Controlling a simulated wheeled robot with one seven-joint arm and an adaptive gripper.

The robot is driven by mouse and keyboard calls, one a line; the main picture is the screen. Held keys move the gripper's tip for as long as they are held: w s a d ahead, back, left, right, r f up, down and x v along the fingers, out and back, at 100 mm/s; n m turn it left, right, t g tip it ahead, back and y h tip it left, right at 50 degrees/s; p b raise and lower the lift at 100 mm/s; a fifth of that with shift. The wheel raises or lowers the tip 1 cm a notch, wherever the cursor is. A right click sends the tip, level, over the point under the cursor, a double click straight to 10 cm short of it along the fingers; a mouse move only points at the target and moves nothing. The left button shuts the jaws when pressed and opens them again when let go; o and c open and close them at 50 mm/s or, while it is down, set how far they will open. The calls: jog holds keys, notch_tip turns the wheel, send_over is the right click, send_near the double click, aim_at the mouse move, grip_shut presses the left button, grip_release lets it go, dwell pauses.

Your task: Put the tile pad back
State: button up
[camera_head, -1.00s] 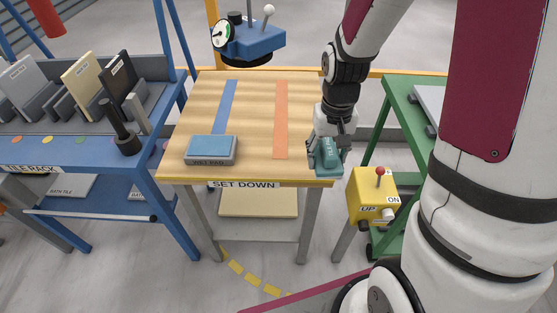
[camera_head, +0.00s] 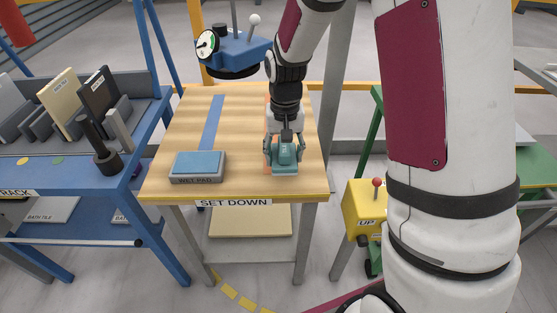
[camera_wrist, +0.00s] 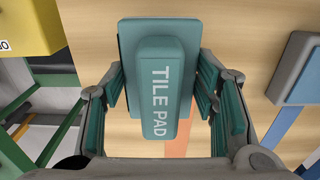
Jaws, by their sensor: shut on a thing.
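The tile pad (camera_wrist: 160,90) is a teal block with a raised grip, lettered TILE PAD. My gripper (camera_head: 285,150) is shut on it, with a finger on each side of the grip. In the head view the tile pad (camera_head: 285,168) is at the right front part of the wooden table, in front of the orange strip. I cannot tell whether its base touches the table top. The orange strip (camera_wrist: 178,148) shows partly beneath it in the wrist view.
The wooden table (camera_head: 240,130) is marked SET DOWN. A grey wet pad (camera_head: 197,167) with a blue top sits at its left front. A blue strip (camera_head: 212,122) lies behind that pad. A blue suction tool (camera_head: 232,50) hangs above the back edge. A yellow control box (camera_head: 362,208) stands right.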

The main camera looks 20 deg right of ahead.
jog(key=shift+w+a+f, duration=0.1)
jog(key=shift+w+a, duration=0.35)
jog(key=shift+w, duration=0.35)
jog(key=shift+f+b, duration=0.3)
jog(key=shift+f, duration=1.45)
jog(key=shift+f, duration=0.2)
jog(key=o, duration=1.2)
jog(key=shift+r, duration=0.1)
